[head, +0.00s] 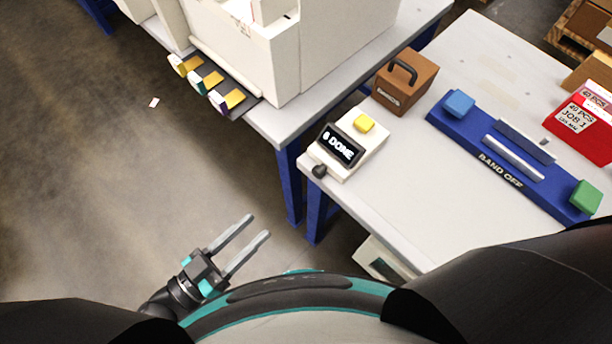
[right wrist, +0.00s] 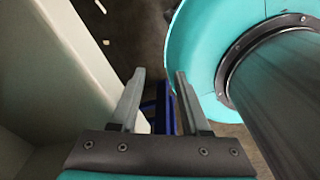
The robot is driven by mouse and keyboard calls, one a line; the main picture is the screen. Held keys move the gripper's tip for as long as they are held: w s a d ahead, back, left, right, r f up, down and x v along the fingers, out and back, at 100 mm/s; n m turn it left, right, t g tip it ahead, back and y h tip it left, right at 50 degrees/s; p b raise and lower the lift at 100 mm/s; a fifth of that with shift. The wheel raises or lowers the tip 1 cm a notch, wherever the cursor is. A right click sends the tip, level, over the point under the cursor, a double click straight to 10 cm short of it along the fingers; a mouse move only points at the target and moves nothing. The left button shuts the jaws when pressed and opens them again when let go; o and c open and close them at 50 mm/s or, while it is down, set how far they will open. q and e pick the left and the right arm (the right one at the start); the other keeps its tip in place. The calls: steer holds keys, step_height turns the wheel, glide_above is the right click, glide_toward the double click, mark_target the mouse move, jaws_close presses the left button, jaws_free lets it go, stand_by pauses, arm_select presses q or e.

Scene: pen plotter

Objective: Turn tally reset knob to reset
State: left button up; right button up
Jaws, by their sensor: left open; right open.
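The tally box (head: 353,145) is a small white unit at the near left corner of the right-hand table. Its dark display (head: 340,145) reads "6 DONE", and a yellow button (head: 364,123) sits on top. A dark round knob (head: 319,171) is on its near left side; its setting is too small to read. My left gripper (head: 258,226) is open and empty, low over the floor, left of the table and well apart from the knob. My right gripper (right wrist: 158,75) is open and empty in the right wrist view, and hidden in the head view.
A brown box with a handle (head: 405,82) stands behind the tally box. A blue "BAND OFF" fixture (head: 510,165) and red job boxes (head: 582,122) are to the right. A white machine (head: 330,40) fills the other table. A pale panel (right wrist: 60,70) is left of my right gripper.

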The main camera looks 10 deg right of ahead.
arm_select(q)
steer(key=n, duration=0.1)
steer(key=b, duration=0.1)
glide_toward(316, 174)
steer(key=x, duration=0.7)
steer(key=shift+w+d+f, duration=0.1)
steer(key=shift+w+d, duration=0.15)
steer(key=shift+d, duration=0.05)
jaws_close()
